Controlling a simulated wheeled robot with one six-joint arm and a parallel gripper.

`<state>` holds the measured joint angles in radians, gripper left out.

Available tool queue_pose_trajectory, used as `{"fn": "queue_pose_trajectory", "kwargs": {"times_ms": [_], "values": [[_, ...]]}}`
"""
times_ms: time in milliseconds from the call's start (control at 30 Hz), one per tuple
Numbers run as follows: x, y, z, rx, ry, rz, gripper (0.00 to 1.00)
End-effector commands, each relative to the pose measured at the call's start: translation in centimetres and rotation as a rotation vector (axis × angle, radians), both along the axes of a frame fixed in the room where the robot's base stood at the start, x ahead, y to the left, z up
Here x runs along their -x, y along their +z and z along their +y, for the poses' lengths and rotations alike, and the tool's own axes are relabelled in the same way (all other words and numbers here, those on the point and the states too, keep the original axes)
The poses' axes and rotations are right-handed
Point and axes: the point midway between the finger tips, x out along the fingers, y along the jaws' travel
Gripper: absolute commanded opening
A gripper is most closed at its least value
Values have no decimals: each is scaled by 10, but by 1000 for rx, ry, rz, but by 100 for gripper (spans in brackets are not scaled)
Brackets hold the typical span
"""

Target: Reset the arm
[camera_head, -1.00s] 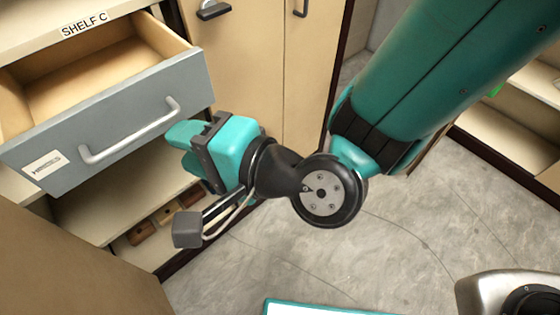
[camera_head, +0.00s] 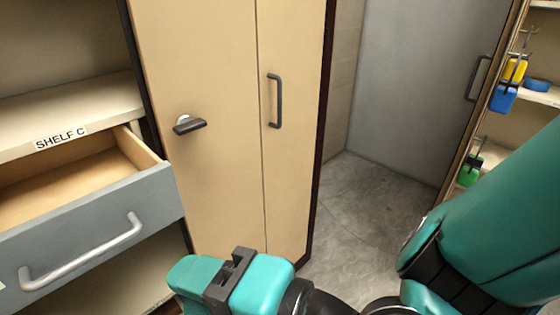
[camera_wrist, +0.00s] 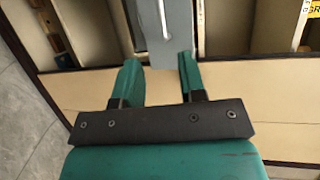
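My gripper (camera_head: 188,272) is at the bottom of the head view, in front of the open drawer and the cabinet. Its teal arm comes in from the right. In the wrist view, my gripper (camera_wrist: 159,60) has its two teal fingers well apart with nothing held between them. The grey drawer front (camera_wrist: 163,38) shows beyond the gap. How far the fingers are from it is hard to tell.
The grey drawer (camera_head: 90,235) under the SHELF C label stands pulled out at left. A closed tan cabinet (camera_head: 225,90) with dark handles is in the middle. A grey door (camera_head: 420,90) and shelves with coloured padlocks (camera_head: 503,98) are at right. Some grey floor (camera_head: 350,220) is clear.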

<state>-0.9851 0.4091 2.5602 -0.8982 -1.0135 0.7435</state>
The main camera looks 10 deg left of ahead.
Motion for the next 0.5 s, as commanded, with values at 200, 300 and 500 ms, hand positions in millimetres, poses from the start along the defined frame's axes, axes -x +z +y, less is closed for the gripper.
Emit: {"fn": "queue_pose_trajectory", "kwargs": {"times_ms": [200,300,500], "values": [[-16,22,-17,95,71,-131,38],[-33,38,-43,226,149,-271,38],[-62,60,-130,584,329,-496,38]]}}
